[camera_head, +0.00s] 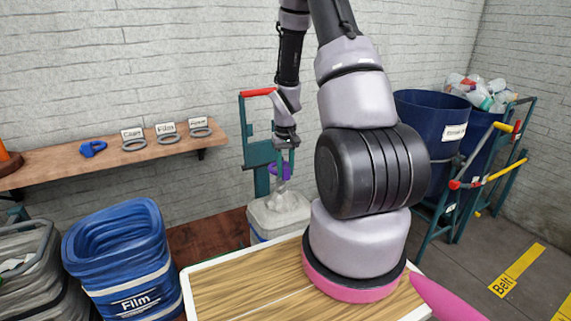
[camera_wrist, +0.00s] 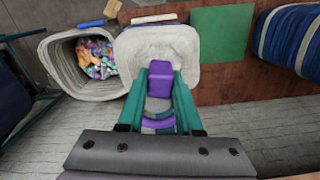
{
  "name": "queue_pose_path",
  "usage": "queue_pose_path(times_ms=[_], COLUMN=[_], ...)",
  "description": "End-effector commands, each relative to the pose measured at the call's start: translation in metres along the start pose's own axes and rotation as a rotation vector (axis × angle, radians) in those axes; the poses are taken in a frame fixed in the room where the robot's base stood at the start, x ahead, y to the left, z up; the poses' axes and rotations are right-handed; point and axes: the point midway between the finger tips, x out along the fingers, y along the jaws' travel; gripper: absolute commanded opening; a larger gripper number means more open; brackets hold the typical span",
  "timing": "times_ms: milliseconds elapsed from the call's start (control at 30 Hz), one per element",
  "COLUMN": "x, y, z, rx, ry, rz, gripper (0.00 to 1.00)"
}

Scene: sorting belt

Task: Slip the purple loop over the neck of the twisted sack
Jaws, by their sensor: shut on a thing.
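The twisted sack (camera_head: 280,215) is pale and bulging, and stands on the floor behind the table; its narrowed top points up below my gripper. In the wrist view a pale, rounded-square sack top (camera_wrist: 187,35) lies beyond the fingertips. My gripper (camera_head: 285,158) hangs over it, pointing down. Its teal fingers (camera_wrist: 160,82) are shut on the block-shaped tab of the purple loop (camera_wrist: 158,124). The loop also shows in the head view (camera_head: 283,173), close above or around the sack's top; I cannot tell which. The neck is mostly hidden by the loop and fingers.
A blue Film sack (camera_head: 121,258) and a grey one (camera_head: 37,275) stand at the left. A shelf (camera_head: 70,167) carries grey rings. A teal trolley (camera_head: 262,153) stands behind the sack. An open bin of colourful scraps (camera_wrist: 97,57) is beside it in the wrist view.

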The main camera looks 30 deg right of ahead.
Motion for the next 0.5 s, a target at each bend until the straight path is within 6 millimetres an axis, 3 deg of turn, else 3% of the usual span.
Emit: queue_pose_path(times_ms=[500], x=[0.037], y=[0.000], z=[0.000], rx=[0.001], ry=[-0.001], rz=[0.000], gripper=[0.00])
